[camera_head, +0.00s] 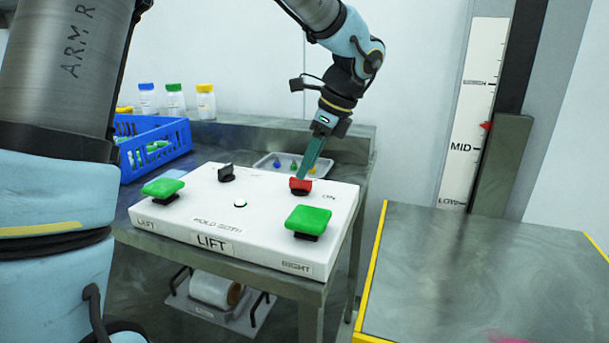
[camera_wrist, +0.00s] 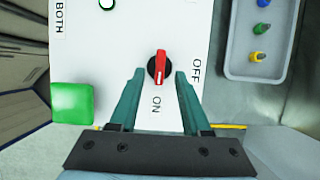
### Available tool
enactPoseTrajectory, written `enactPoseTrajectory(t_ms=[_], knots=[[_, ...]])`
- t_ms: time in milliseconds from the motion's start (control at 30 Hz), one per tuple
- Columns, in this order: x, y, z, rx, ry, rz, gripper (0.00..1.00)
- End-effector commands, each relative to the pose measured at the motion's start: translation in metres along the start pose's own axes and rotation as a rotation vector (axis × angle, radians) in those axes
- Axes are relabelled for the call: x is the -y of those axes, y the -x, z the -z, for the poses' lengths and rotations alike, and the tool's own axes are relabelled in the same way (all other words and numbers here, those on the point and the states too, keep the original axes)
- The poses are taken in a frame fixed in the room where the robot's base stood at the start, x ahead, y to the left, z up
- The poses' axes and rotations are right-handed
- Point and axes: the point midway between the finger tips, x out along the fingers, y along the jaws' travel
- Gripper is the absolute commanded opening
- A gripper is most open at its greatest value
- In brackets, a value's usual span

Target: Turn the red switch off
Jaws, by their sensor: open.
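The red switch (camera_head: 300,185) is a rotary knob on the back right of the white LIFT panel (camera_head: 190,205). In the wrist view the red switch (camera_wrist: 159,66) has its handle lined up toward the ON label (camera_wrist: 157,105), and the OFF label (camera_wrist: 196,70) is to its right. My gripper (camera_head: 308,174) points down at the switch from above. In the wrist view my gripper (camera_wrist: 160,75) is open, with one green finger on each side of the knob and visible gaps. Contact cannot be made out.
Two green buttons, left (camera_head: 163,188) and right (camera_head: 308,220), and a black knob (camera_head: 226,173) stand on the panel. A grey tray (camera_wrist: 262,40) with small coloured pieces lies beyond it. A blue crate (camera_head: 150,145) is at left. A yellow-edged platform (camera_head: 480,270) is at right.

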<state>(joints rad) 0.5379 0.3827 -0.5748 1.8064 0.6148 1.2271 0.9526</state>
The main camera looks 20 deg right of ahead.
Motion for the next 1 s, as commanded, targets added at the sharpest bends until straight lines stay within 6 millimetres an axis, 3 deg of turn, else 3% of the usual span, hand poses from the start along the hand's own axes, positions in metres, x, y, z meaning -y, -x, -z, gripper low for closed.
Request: enactPoseTrajectory(t_ms=[200,567,1000], knots=[[-0.001,-0.026,0.0,0.0,0.001,-0.002,0.47],[0.0,-0.031,0.0,-0.001,0.002,0.001,0.47],[0.0,-0.031,0.0,-0.001,0.002,0.0,0.0]])
